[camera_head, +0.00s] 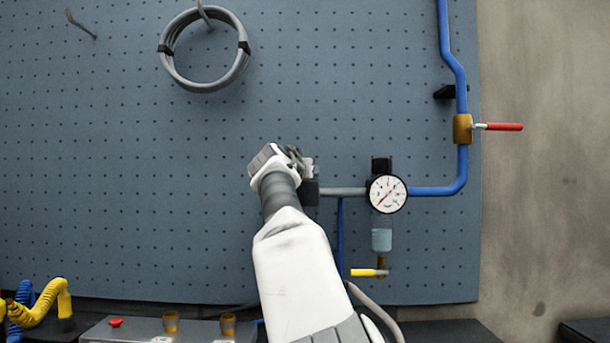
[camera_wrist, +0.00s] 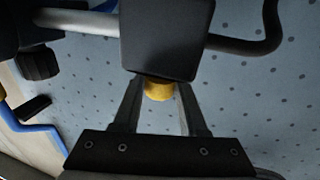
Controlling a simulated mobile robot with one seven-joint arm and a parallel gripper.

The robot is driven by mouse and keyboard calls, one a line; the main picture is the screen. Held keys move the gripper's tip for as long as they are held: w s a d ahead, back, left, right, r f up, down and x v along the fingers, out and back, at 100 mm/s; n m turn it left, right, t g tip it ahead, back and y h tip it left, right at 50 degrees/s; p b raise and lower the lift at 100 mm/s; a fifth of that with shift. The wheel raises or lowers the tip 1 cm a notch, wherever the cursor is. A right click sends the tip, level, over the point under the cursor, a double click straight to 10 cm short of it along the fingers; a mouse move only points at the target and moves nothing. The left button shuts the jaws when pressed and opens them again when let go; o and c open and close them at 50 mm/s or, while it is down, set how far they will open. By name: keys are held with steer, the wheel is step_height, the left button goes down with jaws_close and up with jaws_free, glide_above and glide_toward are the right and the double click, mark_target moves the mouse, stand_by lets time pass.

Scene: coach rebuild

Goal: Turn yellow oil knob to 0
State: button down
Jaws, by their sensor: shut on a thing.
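The yellow oil knob (camera_wrist: 159,89) shows in the wrist view, partly hidden under a black box (camera_wrist: 166,38). My gripper (camera_wrist: 158,96) has one finger on each side of the knob and is shut on it. The fingertips reach up to the lower edge of the black box. In the head view my gripper (camera_head: 298,162) is up against the pegboard, left of the pressure gauge. There the knob is hidden behind my gripper, and only part of the dark box (camera_head: 310,193) shows. I cannot read any marks on the knob.
A round gauge (camera_head: 387,193) sits on the pipe to the right, with a yellow lever (camera_head: 367,272) below it. A blue pipe (camera_head: 443,190) leads to a red-handled valve (camera_head: 500,126). A grey hose coil (camera_head: 205,48) hangs above. The pegboard (camera_head: 130,190) at left is clear.

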steer(key=m+h+p, duration=0.1)
steer(key=g+h, duration=0.1)
steer(key=shift+a+r+m+h+p, duration=0.1)
steer(key=shift+r+m+h+p, duration=0.2)
steer(key=shift+m+h+p, duration=0.1)
steer(key=shift+f+m+h+p, duration=0.1)
steer(key=shift+m+h+p, duration=0.3)
steer(key=shift+m+h, duration=0.1)
steer(key=shift+g+h, duration=0.3)
steer(key=shift+g, duration=0.1)
steer(key=shift+c, duration=2.2)
jaws_free()
steer(key=shift+f, duration=0.15)
steer(key=shift+s+a+f+b, duration=0.15)
steer(key=shift+s+b, duration=0.15)
steer(key=shift+s, duration=0.15)
steer(key=b+v, duration=0.5)
steer(key=v, duration=1.1)
steer(key=shift+s, duration=0.2)
steer(key=shift+a, duration=0.1)
